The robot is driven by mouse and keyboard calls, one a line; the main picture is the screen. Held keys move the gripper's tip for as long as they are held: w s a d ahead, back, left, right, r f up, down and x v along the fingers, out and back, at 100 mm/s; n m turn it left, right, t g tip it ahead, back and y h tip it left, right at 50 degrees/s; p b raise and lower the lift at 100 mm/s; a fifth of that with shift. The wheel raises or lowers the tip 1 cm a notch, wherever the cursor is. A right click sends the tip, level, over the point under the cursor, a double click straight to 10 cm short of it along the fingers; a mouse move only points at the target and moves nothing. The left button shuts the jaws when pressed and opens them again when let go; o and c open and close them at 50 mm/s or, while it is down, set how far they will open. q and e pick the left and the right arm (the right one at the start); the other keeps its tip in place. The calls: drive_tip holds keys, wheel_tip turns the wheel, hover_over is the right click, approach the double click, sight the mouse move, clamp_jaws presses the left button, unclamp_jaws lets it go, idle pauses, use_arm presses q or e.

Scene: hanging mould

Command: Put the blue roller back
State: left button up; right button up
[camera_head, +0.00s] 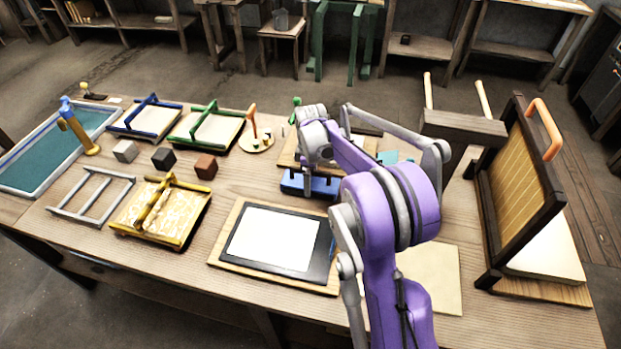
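My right gripper (316,158) is at the far end of my purple arm, low over the back middle of the table. My own wrist links largely hide its fingers, so I cannot tell whether it is open or shut. A blue slotted block (308,186) shows just below it; I cannot tell whether they touch. I cannot clearly pick out the blue roller. A blue-framed tray (145,118) with a blue bar across it lies at the back left. My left gripper is not in view.
A green-framed tray (208,130), a yellow tray (163,213), a grey frame (92,196) and small cubes (163,159) crowd the left. A black-framed board (277,242) lies in front. A tall dark-framed screen (519,193) stands at the right. Bare table shows between the trays and the board.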

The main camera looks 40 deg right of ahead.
drive_tip(key=shift+o, duration=1)
drive_tip(key=shift+w+d+f, duration=0.1)
drive_tip(key=shift+d+f, duration=0.05)
drive_tip(key=shift+f, duration=0.05)
drive_tip(key=shift+r+p, duration=0.3)
drive_tip(key=shift+r, duration=0.15)
wheel_tip(320, 180, up, 12)
drive_tip(key=shift+r+p, duration=0.25)
drive_tip(key=shift+p, duration=0.3)
drive_tip(key=s+a+m+t, duration=0.3)
drive_tip(key=s+a+m, duration=0.1)
drive_tip(key=s+a, duration=0.85)
drive_tip(key=s+a+f+m+t, duration=0.2)
drive_tip(key=s+a+f+m, duration=0.1)
drive_tip(key=s+a+f, duration=0.4)
drive_tip(key=s+a, duration=0.2)
drive_tip(key=s, duration=0.1)
drive_tip(key=shift+s+f+m, duration=0.15)
drive_tip(key=shift+s+m, duration=0.25)
drive_tip(key=shift+a, duration=0.1)
